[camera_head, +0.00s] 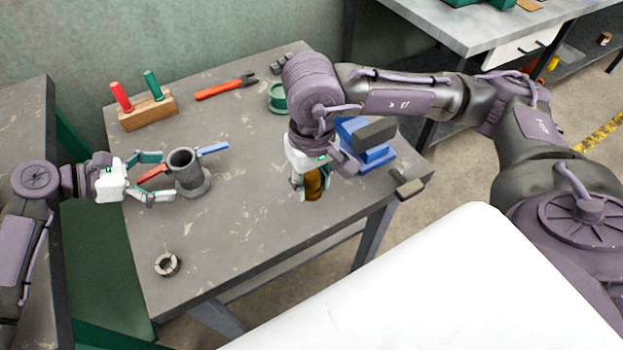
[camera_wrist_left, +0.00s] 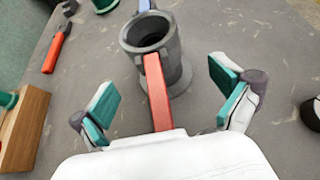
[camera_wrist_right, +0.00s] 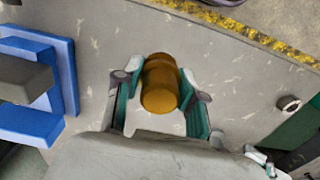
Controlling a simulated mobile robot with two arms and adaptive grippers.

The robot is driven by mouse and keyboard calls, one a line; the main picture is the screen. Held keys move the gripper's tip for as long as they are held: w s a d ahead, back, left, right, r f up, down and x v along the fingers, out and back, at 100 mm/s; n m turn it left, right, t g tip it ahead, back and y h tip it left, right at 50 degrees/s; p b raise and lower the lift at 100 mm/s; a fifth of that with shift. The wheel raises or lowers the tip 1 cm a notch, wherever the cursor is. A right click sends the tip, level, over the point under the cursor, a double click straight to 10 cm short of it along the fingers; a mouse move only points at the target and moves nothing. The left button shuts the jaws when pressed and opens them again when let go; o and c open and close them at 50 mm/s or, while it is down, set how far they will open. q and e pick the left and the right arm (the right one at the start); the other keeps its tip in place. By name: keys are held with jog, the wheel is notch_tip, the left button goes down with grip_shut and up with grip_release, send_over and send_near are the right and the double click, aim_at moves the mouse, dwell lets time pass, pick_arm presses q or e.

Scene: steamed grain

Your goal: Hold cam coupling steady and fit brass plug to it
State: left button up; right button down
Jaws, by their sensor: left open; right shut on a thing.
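The cam coupling (camera_head: 185,168) is a dark grey upright cup on a round flange, with a red lever (camera_head: 152,174) on its left and a blue lever (camera_head: 213,149) on its right. My left gripper (camera_head: 163,177) is open, with a finger on either side of the red lever, apart from the cup. In the left wrist view the red lever (camera_wrist_left: 157,95) runs between the open fingers. My right gripper (camera_head: 308,184) is shut on the brass plug (camera_head: 315,183), over the right part of the table. The right wrist view shows the plug (camera_wrist_right: 160,85) between the fingers.
A grey ring (camera_head: 167,264) lies near the table's front left. A wooden block (camera_head: 147,111) with red and green handled tools, red pliers (camera_head: 226,87) and a green round part (camera_head: 278,97) are at the back. A blue vise (camera_head: 374,153) stands right. The middle is clear.

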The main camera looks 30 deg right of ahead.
aim_at(183, 173)
pick_arm(q)
jog(key=shift+p+x, duration=1)
jog(key=shift+x, duration=0.2)
pick_arm(e)
jog(key=shift+w+r, duration=0.15)
jog(key=shift+r, duration=0.35)
pick_arm(q)
jog(key=shift+d+f, duration=0.2)
jog(key=shift+d, duration=0.35)
pick_arm(e)
jog(key=shift+r, duration=0.15)
pick_arm(q)
jog(key=shift+d+f, duration=0.2)
jog(key=shift+d, duration=0.05)
jog(key=shift+c, duration=0.2)
jog(key=c, duration=1.2)
jog(key=shift+c, duration=0.3)
pick_arm(e)
jog(key=w+a+r, duration=0.4)
jog(key=w+a, duration=0.4)
jog(key=w, duration=0.1)
jog(key=w+a+r, duration=0.3)
jog(key=w+a, duration=0.6)
jog(key=shift+s+f, duration=0.1)
jog(key=shift+f, duration=2.05)
